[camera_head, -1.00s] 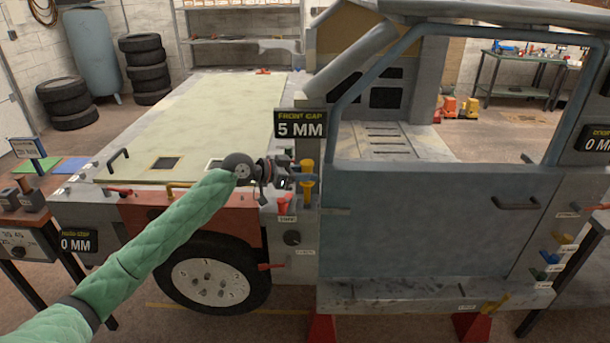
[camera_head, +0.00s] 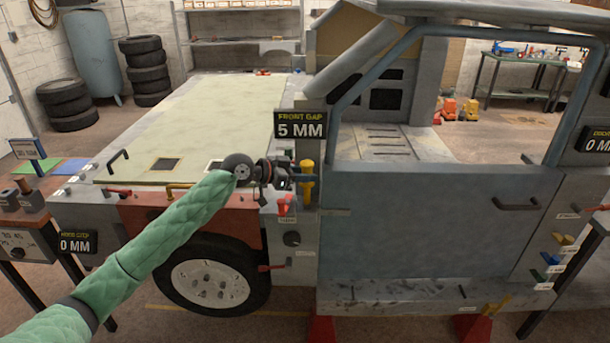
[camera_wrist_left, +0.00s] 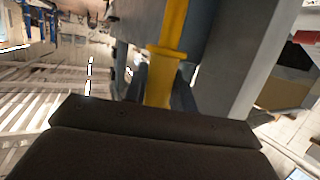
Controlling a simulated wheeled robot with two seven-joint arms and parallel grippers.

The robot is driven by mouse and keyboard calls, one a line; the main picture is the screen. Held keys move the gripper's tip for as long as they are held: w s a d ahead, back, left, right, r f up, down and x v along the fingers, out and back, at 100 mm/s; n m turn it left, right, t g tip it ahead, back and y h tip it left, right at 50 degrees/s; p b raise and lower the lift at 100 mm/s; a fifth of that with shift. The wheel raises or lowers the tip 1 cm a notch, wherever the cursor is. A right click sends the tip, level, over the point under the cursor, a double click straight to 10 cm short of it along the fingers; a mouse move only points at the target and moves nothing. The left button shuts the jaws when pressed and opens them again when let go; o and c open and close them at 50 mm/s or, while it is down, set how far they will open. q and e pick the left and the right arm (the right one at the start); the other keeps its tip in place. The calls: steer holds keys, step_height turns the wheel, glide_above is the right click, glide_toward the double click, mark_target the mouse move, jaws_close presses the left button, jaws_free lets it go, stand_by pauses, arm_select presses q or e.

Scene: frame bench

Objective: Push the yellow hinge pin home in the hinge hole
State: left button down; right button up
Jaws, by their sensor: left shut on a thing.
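The yellow hinge pin (camera_head: 307,182) stands upright at the front edge of the blue door (camera_head: 420,225), just below the "FRONT GAP 5 MM" sign. My left gripper (camera_head: 304,178) comes in from the left and is shut on the pin. In the left wrist view the yellow pin (camera_wrist_left: 169,55) runs between the two dark fingers (camera_wrist_left: 160,85), with a collar partway along it. The hinge hole is hidden from both views. My right gripper is not in view.
The front gap sign (camera_head: 300,124) reads 5 MM, close above the gripper. The hood sign (camera_head: 76,242) reads 0 MM. The door's window opening is empty.

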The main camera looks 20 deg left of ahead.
mark_target(305, 204)
arm_select(q)
steer(key=shift+f+b, duration=2.1)
steer(key=shift+f, duration=0.75)
steer(key=shift+r, duration=0.2)
steer(key=shift+r+p, duration=1.15)
steer(key=shift+r, duration=1.2)
steer(key=shift+b, duration=0.55)
stand_by(1.2)
steer(key=shift+f+b, duration=0.55)
steer(key=shift+f, duration=0.2)
